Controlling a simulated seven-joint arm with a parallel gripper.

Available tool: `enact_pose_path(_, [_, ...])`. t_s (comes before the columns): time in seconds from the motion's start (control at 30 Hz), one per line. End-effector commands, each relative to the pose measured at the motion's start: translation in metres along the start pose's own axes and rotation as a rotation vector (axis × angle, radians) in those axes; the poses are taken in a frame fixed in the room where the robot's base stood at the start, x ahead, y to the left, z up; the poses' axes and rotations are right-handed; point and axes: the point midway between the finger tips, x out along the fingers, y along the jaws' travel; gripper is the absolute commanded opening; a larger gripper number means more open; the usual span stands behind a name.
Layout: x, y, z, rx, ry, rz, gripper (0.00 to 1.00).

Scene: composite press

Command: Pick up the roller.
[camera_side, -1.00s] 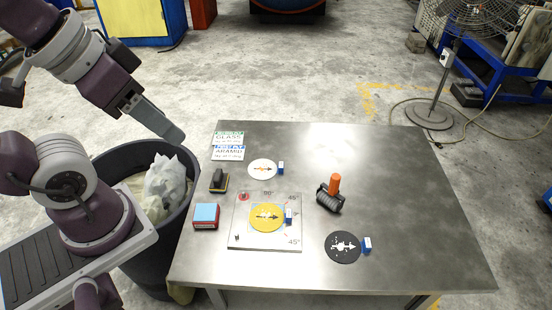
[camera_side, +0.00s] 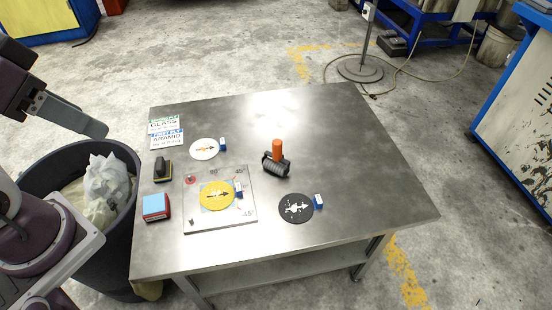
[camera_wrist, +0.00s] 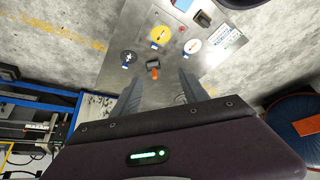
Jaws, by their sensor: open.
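The roller (camera_side: 276,164) has a dark ribbed cylinder and an upright orange handle. It stands on the metal table (camera_side: 330,130), right of the pale marked plate. It also shows in the wrist view (camera_wrist: 153,70), small and far off, between my two fingers. My gripper (camera_wrist: 158,82) is open and empty, high above the table and well apart from the roller. In the side view my gripper (camera_side: 75,112) is at the left, over the bin side of the table.
The marked plate (camera_side: 240,212) carries a yellow disc (camera_side: 216,196). A white disc (camera_side: 204,149), black disc (camera_side: 295,207), black-handled block (camera_side: 163,170) and blue-topped box (camera_side: 156,207) lie around it. A bin (camera_side: 70,165) stands left. The table's right side is clear.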

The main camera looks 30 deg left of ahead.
Motion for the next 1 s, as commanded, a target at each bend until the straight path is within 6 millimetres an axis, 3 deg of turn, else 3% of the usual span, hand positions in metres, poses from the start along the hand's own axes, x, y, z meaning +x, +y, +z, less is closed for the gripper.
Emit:
enact_pose_path(0.17, [0.0,0.0,-0.001,0.002,-0.001,0.002,0.51])
enact_pose_path(0.27, [0.0,0.004,-0.021,0.042,-0.036,0.043,0.51])
enact_pose_path(0.37, [0.009,0.012,-0.073,0.152,-0.109,0.138,0.51])
enact_pose_path(0.47, [0.043,0.017,-0.136,0.293,-0.172,0.228,0.51])
enact_pose_path(0.57, [0.099,0.019,-0.189,0.452,-0.218,0.281,0.51])
enact_pose_path(0.6, [0.126,0.021,-0.206,0.525,-0.233,0.295,0.51])
enact_pose_path(0.67, [0.171,0.024,-0.226,0.646,-0.256,0.307,0.51])
enact_pose_path(0.7, [0.203,0.026,-0.236,0.738,-0.272,0.312,0.51])
enact_pose_path(0.8, [0.284,0.036,-0.245,0.989,-0.312,0.323,0.51])
enact_pose_path(0.9, [0.352,0.049,-0.238,1.235,-0.348,0.341,0.51])
enact_pose_path(1.0, [0.398,0.06,-0.225,1.42,-0.372,0.364,0.51])
